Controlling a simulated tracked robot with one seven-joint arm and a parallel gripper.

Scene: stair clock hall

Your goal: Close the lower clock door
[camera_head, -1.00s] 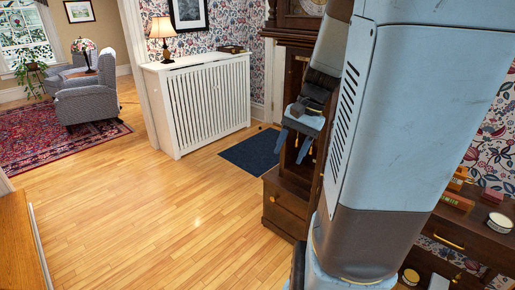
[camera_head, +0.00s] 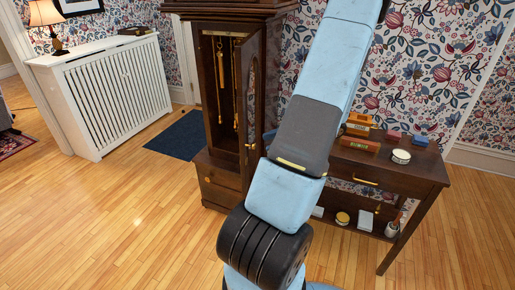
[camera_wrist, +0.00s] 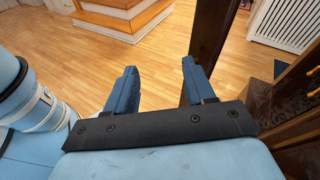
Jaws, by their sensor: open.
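The tall dark wood clock (camera_head: 208,85) stands against the wall in the head view. Its lower door (camera_head: 251,100) stands open, swung out on the right side of the case, with a glass pane and a small brass knob. Brass weights (camera_head: 221,70) and chains show inside the case. In the wrist view my gripper (camera_wrist: 160,88) has its two blue fingers apart with nothing between them. A dark wood upright, apparently the door's edge (camera_wrist: 212,35), rises just beyond the right finger.
A white radiator cover (camera_head: 120,90) and dark blue mat (camera_head: 178,136) lie left. Wooden steps (camera_wrist: 125,22) show in the wrist view. The floor in front is clear.

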